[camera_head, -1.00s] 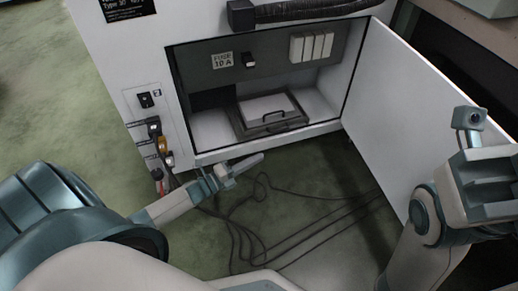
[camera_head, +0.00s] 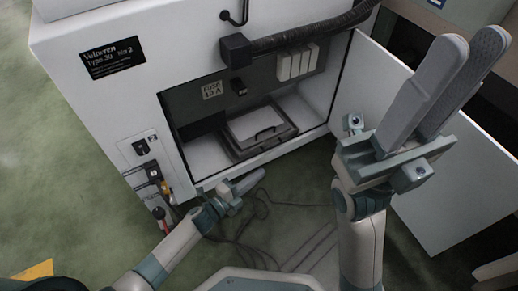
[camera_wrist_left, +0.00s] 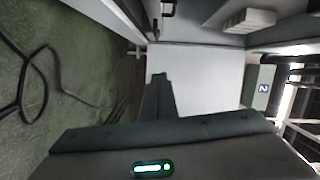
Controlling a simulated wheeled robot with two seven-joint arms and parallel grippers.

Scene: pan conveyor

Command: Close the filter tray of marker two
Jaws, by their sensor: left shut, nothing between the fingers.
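The filter tray (camera_head: 236,153), a dark frame with a pale top and a dark front handle, lies on the floor of the open cabinet compartment. The cabinet's label (camera_head: 112,57) ends in No 2. My left gripper (camera_head: 258,177) is shut and empty, low in front of the compartment's bottom edge and apart from the tray. Its dark fingers (camera_wrist_left: 158,95) show in the left wrist view, against a white panel. My right gripper (camera_head: 470,60) is raised to the right, its two long grey fingers apart and empty, in front of the cabinet door.
The white cabinet door (camera_head: 455,190) stands open to the right. A black hose (camera_head: 300,35) runs above the compartment. Switches and plugs (camera_head: 150,175) sit on the cabinet's left front. Loose cables (camera_head: 260,215) lie on the green floor, also seen in the left wrist view (camera_wrist_left: 22,75).

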